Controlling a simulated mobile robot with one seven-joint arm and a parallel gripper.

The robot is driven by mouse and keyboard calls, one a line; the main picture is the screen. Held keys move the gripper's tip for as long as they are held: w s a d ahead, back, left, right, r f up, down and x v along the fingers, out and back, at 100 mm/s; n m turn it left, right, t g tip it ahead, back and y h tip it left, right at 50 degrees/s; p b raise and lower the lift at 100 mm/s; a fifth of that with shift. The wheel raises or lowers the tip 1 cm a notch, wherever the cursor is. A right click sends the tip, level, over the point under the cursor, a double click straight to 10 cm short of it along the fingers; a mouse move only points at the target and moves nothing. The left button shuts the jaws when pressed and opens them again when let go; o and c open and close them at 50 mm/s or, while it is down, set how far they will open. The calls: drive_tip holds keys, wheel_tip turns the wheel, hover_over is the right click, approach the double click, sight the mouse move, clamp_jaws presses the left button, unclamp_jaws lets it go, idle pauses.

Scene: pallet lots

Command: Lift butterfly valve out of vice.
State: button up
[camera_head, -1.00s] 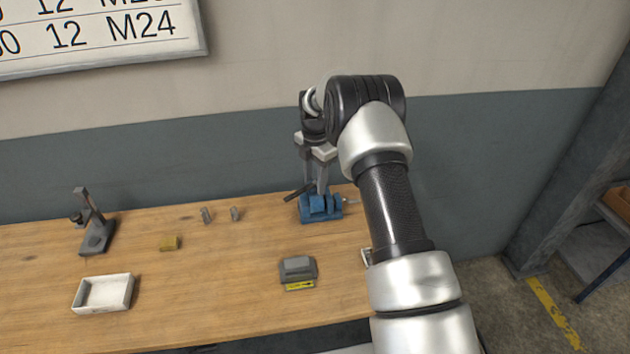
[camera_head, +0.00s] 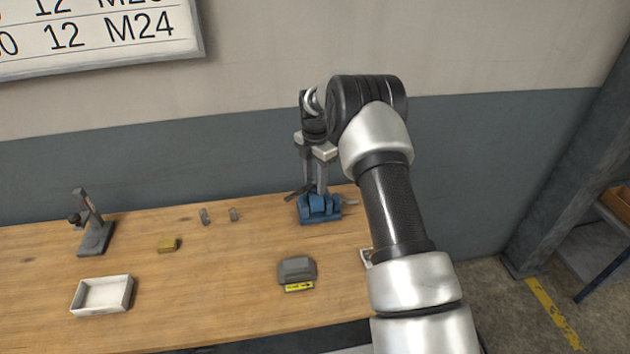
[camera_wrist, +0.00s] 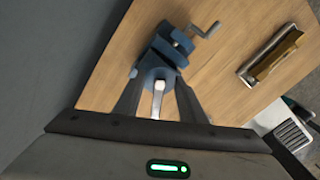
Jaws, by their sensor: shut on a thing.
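The blue vice (camera_head: 320,210) stands at the back right of the wooden bench. In the wrist view the vice (camera_wrist: 172,45) shows with its grey crank handle toward the top right. My gripper (camera_head: 314,188) points down over the vice, and its fingers are shut on the butterfly valve. A dark lever (camera_head: 298,192) sticks out to the left by the fingertips. In the wrist view a pale metal bar (camera_wrist: 158,97) shows between the fingers of my gripper (camera_wrist: 158,78). Most of the valve is hidden, and I cannot tell whether it is clear of the jaws.
A grey block with a yellow label (camera_head: 297,271) lies in front of the vice. The wall is close behind the bench.

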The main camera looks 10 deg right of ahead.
drive_tip(key=shift+r, duration=0.15)
wheel_tip(320, 180, up, 10)
drive_tip(key=p, duration=0.5)
idle(1.3)
